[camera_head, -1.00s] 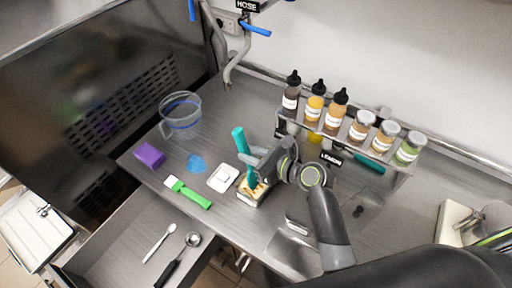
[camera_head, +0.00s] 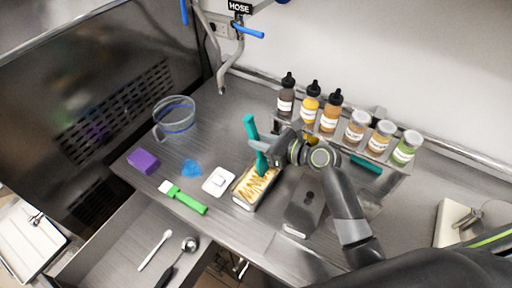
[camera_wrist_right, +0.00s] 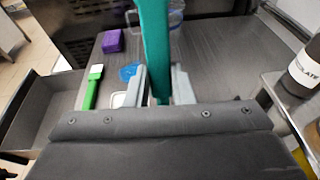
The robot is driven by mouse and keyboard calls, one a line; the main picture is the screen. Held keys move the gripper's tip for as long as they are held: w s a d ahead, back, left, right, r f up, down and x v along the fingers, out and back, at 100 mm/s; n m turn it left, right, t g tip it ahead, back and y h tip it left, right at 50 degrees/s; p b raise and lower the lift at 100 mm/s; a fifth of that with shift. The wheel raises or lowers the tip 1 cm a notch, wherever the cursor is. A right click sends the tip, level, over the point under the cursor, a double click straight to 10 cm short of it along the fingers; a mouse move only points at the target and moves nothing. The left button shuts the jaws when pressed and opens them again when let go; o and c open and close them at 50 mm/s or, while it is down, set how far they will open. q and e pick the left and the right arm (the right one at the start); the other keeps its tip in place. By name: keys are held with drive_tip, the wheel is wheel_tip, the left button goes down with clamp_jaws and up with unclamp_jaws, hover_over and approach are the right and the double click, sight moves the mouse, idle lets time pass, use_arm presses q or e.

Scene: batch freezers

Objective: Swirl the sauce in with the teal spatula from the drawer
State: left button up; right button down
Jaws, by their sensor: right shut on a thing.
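My right gripper (camera_head: 262,149) is shut on the teal spatula (camera_head: 251,128), which stands roughly upright with its top leaning left. The spatula also fills the middle of the right wrist view (camera_wrist_right: 155,45) between the fingers. Its lower end is at the far edge of a metal pan (camera_head: 242,206) that holds pale ice cream with brown zigzag sauce (camera_head: 257,184). I cannot tell how deep the tip is. The open drawer (camera_head: 125,243) holds a white spoon and a dark-handled scoop. My left gripper is not in view.
A white lidded tub (camera_head: 218,182), a green-handled brush (camera_head: 187,200), a blue puddle (camera_head: 192,168), a purple sponge (camera_head: 143,160) and a clear jug (camera_head: 174,118) lie left of the pan. A rack of bottles and jars (camera_head: 343,150) stands behind my right arm.

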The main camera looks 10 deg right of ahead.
drive_tip(key=shift+w+d+f+b, duration=0.1)
drive_tip(key=shift+w+d+b, duration=0.65)
drive_tip(key=shift+d+b, duration=0.1)
drive_tip(key=shift+s+a, duration=0.75)
drive_tip(key=shift+a, duration=0.15)
drive_tip(key=shift+s+a+b, duration=1)
drive_tip(key=shift+s+a, duration=1.5)
drive_tip(key=shift+a, duration=0.25)
drive_tip(key=shift+w+d+p, duration=1.05)
drive_tip(key=shift+w+d, duration=1.4)
drive_tip(key=shift+d, duration=0.3)
drive_tip(key=shift+w+d+r+p, duration=0.15)
drive_tip(key=shift+r+p, duration=0.15)
drive_tip(key=shift+p, duration=0.75)
drive_tip(key=shift+s+a+p, duration=0.65)
drive_tip(key=shift+s+a, duration=0.3)
drive_tip(key=shift+a, duration=0.1)
wheel_tip(320, 180, up, 8)
